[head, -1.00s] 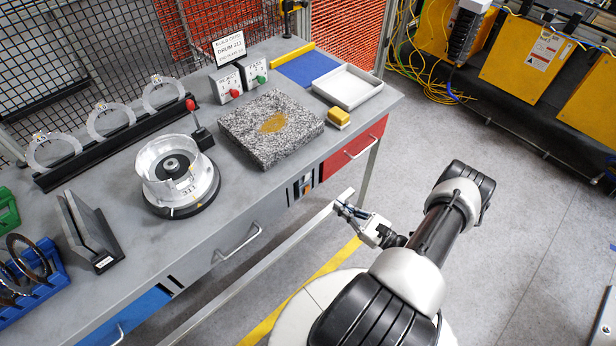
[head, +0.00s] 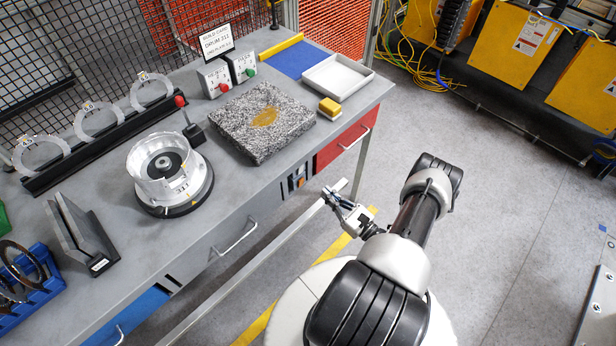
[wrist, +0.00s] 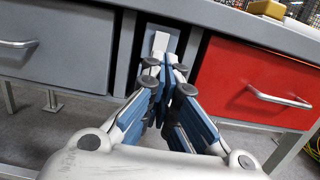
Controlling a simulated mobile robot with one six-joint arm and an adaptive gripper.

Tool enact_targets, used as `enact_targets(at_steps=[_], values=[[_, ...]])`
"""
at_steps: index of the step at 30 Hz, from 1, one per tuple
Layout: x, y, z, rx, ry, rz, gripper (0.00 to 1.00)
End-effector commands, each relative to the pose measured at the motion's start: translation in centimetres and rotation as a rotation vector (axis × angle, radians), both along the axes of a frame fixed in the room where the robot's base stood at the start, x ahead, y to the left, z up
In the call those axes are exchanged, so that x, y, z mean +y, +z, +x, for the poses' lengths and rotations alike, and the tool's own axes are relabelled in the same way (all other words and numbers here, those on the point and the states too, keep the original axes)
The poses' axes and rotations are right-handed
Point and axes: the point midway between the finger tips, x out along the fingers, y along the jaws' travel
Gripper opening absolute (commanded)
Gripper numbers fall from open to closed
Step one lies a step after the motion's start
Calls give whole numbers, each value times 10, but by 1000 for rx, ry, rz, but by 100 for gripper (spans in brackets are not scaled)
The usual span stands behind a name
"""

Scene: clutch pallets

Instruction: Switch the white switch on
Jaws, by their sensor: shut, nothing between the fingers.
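A small pale switch panel (head: 297,179) is set in the bench front, between the grey drawer and the red drawer. It has dark slots at its sides and a small orange mark. In the wrist view, a pale rectangle (wrist: 160,42) shows on this panel just above my fingertips; it may be the white switch, and its position is unclear. My gripper (head: 330,193) is shut and empty, in front of the bench and pointing at the panel. In the wrist view, my gripper (wrist: 166,66) covers the lower panel. I cannot tell whether the fingertips touch it.
A pale rail (head: 245,265) runs along the bench front near my gripper. The red drawer (head: 340,145) has a protruding handle on the right, and the grey drawer handle (head: 235,238) is on the left. A drum (head: 160,170) and a granite block (head: 262,122) stand on top.

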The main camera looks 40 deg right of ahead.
Motion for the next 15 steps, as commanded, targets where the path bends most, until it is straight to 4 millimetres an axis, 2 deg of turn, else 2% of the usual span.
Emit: enact_targets(at_steps=[1, 6, 12, 15], values=[[3, 1, 13, 0, 8, -1, 0], [6, 6, 49, -1, 7, -1, 0], [8, 11, 79, -1, 4, 0, 0], [8, 12, 88, 0, 3, 0, 0]])
